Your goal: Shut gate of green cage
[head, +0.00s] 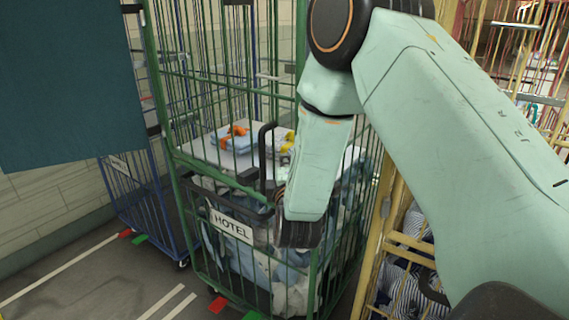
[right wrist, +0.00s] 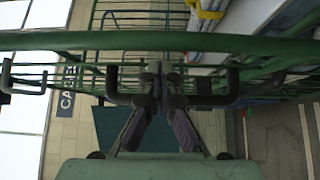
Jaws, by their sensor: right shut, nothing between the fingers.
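The green cage (head: 170,150) stands in the middle of the head view, holding bagged laundry. A lower front panel with a HOTEL sign (head: 232,224) and a green top rail (head: 222,178) crosses its front; I take this as the gate. A black handle (head: 264,150) rises by the rail. My right gripper (right wrist: 160,82) is shut and empty, its fingertips at a green rail (right wrist: 230,43) between black handles in the right wrist view. I cannot tell whether they touch. My right arm hides the cage's right front, so whether the gate is latched is unclear. My left gripper is out of view.
A blue cage (head: 140,200) stands left of the green one. A yellow cage (head: 385,215) with striped bags stands close on the right. A teal panel (head: 70,80) fills the upper left. Marked floor (head: 90,280) is clear at the lower left.

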